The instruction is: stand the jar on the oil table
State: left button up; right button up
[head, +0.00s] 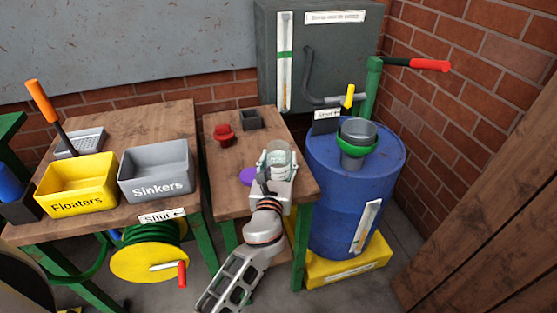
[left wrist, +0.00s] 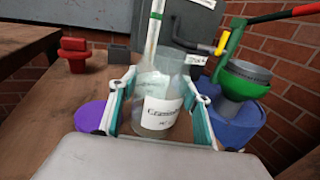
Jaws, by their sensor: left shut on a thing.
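The clear glass jar (head: 281,155) with a white label is upright over the right part of the small wooden table (head: 231,179) beside the blue barrel. My left gripper (head: 274,168) is shut on the jar, one finger on each side. In the left wrist view the jar (left wrist: 163,105) is between the teal-lined fingers (left wrist: 160,112), its label facing the camera. I cannot tell whether its base touches the tabletop. My right gripper is not in view.
A purple disc (head: 247,176), a red object (head: 224,135) and a small dark box (head: 250,120) are on the small table. The blue barrel (head: 343,210) with a green-rimmed funnel (head: 357,145) stands close to the right. Yellow (head: 76,187) and grey (head: 156,172) bins are on the left table.

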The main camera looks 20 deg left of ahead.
pick_arm(q)
jog(key=o, duration=1.3)
jog(key=shift+f, duration=0.1)
jog(key=shift+o, duration=0.3)
jog(key=shift+r, duration=0.3)
jog(key=s+d, duration=0.2)
jog(key=s, duration=0.9)
jog(key=shift+s+d, duration=0.15)
jog(key=shift+s, duration=0.25)
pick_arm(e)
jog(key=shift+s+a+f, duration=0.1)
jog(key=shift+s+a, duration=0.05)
pick_arm(q)
jog(key=shift+f, duration=0.1)
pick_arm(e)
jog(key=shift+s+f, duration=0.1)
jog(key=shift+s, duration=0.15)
